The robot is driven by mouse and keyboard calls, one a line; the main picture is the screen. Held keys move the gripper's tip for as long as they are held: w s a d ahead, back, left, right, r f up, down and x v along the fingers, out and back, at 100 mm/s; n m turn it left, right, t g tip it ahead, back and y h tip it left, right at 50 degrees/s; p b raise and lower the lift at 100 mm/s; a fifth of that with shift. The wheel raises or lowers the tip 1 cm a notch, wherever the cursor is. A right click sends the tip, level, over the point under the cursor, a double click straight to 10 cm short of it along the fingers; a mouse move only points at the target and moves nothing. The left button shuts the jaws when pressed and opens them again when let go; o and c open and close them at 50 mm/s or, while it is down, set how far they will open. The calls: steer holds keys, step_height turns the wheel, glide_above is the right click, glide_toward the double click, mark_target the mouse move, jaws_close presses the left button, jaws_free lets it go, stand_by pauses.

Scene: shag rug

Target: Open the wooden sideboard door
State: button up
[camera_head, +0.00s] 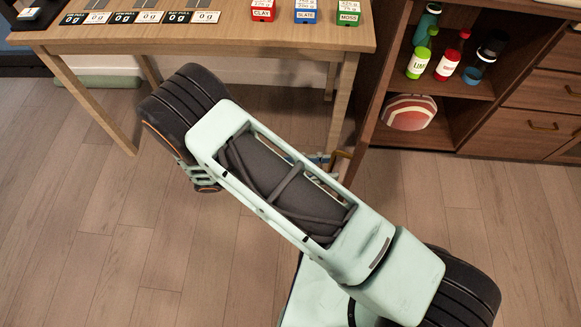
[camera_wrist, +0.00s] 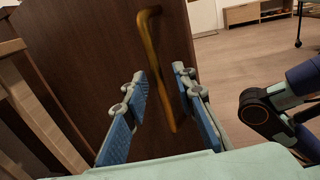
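The wooden sideboard (camera_head: 515,128) stands at the upper right in the head view. Its door (camera_head: 384,75) is swung open and seen nearly edge-on, with shelves showing beside it. In the wrist view the dark brown door panel (camera_wrist: 95,50) fills the middle and left. Its long brass handle (camera_wrist: 153,55) runs up the panel, and part of it shows in the head view (camera_head: 340,158). My gripper (camera_wrist: 161,82) is open, with blue-padded fingers on either side of the handle's lower part. The fingers look apart from the handle. In the head view my arm mostly hides the gripper.
A wooden table (camera_head: 215,38) stands left of the door, with a leg (camera_head: 343,105) close to it. Red, blue and green labelled boxes (camera_head: 305,12) sit on it. Bottles (camera_head: 448,65) and a striped round object (camera_head: 408,112) are on the shelves. Floor before the sideboard is clear.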

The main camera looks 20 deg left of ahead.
steer(key=v, duration=1)
steer(key=shift+s+a, duration=0.2)
